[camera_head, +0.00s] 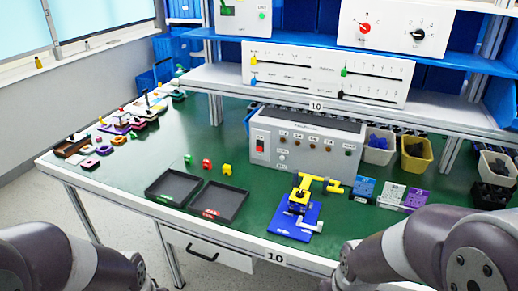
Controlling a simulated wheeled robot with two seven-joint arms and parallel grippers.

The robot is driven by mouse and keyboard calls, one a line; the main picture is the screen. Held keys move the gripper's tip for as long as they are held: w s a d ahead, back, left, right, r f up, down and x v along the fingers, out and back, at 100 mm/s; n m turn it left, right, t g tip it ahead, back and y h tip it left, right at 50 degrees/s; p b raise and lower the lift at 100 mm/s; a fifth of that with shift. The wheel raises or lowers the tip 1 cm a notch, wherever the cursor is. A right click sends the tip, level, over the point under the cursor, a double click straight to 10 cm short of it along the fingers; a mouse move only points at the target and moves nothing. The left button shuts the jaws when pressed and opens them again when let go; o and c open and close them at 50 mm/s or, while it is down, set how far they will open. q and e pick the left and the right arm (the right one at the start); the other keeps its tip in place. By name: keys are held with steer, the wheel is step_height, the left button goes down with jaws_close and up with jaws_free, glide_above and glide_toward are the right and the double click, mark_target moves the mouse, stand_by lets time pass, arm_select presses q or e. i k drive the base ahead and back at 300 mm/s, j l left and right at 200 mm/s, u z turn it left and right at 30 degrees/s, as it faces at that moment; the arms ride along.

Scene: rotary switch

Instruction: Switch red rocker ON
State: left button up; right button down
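The red rocker (260,145) is a small red switch in a dark frame at the left end of the front panel of a grey control box (310,167). The box stands on the green table top under the shelf. The picture is too small to tell which way the rocker is tilted. My arms show at the bottom left and bottom right corners, well apart from the box. Both grippers are below the picture edge and hidden.
Two black trays (236,189) lie left of the box's front. A blue base with a yellow clamp (296,222) stands before the box's right half. Small blocks (207,164) lie left of the box. The shelf edge (284,99) overhangs behind. Bins (415,162) stand right.

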mark_target(259, 144)
steer(key=i+j+u, duration=0.1)
steer(key=i+u, duration=0.35)
steer(key=i, duration=0.3)
steer(key=i+l+u, duration=0.15)
steer(key=i+u, duration=0.25)
steer(key=i, duration=0.3)
